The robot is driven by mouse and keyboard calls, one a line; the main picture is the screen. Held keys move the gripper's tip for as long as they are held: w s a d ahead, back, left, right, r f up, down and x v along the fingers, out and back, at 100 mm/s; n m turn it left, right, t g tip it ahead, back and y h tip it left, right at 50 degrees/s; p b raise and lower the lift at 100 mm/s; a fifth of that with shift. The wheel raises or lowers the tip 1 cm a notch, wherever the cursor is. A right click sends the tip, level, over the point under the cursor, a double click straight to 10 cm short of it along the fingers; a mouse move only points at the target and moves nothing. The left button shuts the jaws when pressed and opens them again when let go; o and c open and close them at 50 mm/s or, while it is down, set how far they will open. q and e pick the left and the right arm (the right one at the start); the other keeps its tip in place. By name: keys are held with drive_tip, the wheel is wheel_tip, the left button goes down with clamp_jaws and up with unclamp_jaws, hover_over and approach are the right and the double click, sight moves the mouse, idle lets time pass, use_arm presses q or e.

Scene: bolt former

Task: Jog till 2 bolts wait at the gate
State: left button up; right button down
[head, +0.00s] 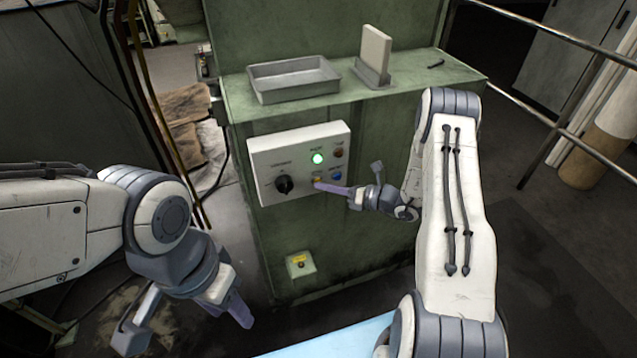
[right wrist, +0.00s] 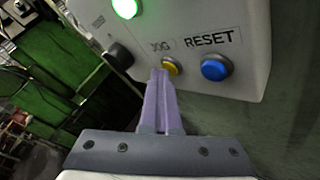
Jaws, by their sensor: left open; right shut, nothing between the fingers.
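A white control panel (head: 298,160) is on the front of the green machine. It carries a lit green button (head: 317,158), a black selector knob (head: 284,184), a blue RESET button (right wrist: 216,67) and a yellow JOG button (right wrist: 171,67). My right gripper (head: 318,186) is shut and empty, its fingertips at the yellow button; in the right wrist view the tips overlap its left edge. I cannot tell whether they press it. My left gripper (head: 190,330) is open and empty, low in front of the machine at the left. No bolts or gate can be made out.
A grey tray (head: 292,80) and a pale upright plate in a holder (head: 374,58) stand on the machine's top ledge, with a small dark object (head: 436,63) to their right. A small yellow-labelled box (head: 300,264) is low on the front. A metal railing (head: 560,100) runs at right.

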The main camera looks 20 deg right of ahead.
idle(0.6)
drive_tip(key=shift+s, duration=0.9)
drive_tip(key=shift+s+d+p, duration=0.1)
drive_tip(key=shift+s+p, duration=0.6)
drive_tip(key=shift+s, duration=1.75)
